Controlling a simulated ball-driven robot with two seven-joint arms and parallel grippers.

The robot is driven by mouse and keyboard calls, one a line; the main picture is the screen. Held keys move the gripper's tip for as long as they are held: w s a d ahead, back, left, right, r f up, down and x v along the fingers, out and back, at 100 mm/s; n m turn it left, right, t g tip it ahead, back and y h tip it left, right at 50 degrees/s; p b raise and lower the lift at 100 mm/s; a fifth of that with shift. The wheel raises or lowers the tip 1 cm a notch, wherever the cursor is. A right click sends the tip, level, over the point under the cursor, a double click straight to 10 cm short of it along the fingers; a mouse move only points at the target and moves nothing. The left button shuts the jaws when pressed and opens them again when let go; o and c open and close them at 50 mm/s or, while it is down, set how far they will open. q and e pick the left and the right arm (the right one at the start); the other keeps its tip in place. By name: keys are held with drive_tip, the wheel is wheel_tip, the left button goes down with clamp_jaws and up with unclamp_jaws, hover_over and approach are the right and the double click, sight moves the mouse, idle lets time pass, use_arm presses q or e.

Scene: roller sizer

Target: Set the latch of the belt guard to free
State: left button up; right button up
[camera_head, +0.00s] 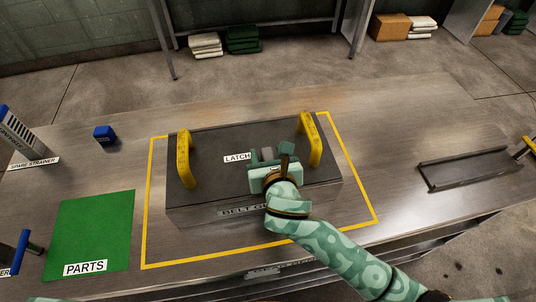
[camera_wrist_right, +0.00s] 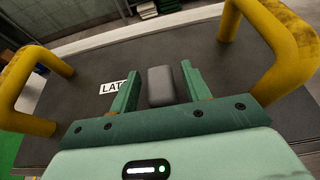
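The belt guard (camera_head: 205,148) is a dark box lid with two yellow handles, lying inside a yellow outline on the bench. Its latch (camera_head: 268,153) is a small grey block on the top, right of the "LATCH" label (camera_head: 237,158). My right gripper (camera_head: 270,157) is over the guard top, with one finger on each side of the latch. In the right wrist view the latch (camera_wrist_right: 160,86) stands between the open fingers, with a narrow gap on both sides. Any free or locked marking is hidden or not visible. My left gripper is not in view.
The guard's yellow handles (camera_head: 184,160) and (camera_head: 310,140) rise on either side of my right gripper. A green parts mat (camera_head: 92,230), a blue block (camera_head: 105,137) and the spare strainer (camera_head: 22,135) are at left. A dark tray (camera_head: 468,168) is at right.

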sight(263, 142)
clamp_jaws()
drive_tip(key=shift+w, duration=0.25)
drive_tip(key=w+p, duration=0.1)
drive_tip(key=w, duration=0.2)
drive_tip(key=w+a+p, duration=0.1)
drive_tip(key=w, duration=0.2)
drive_tip(key=shift+w+a, duration=0.2)
drive_tip(key=shift+w, duration=0.15)
drive_tip(key=shift+o, duration=0.9)
unclamp_jaws()
drive_tip(key=shift+s, duration=0.1)
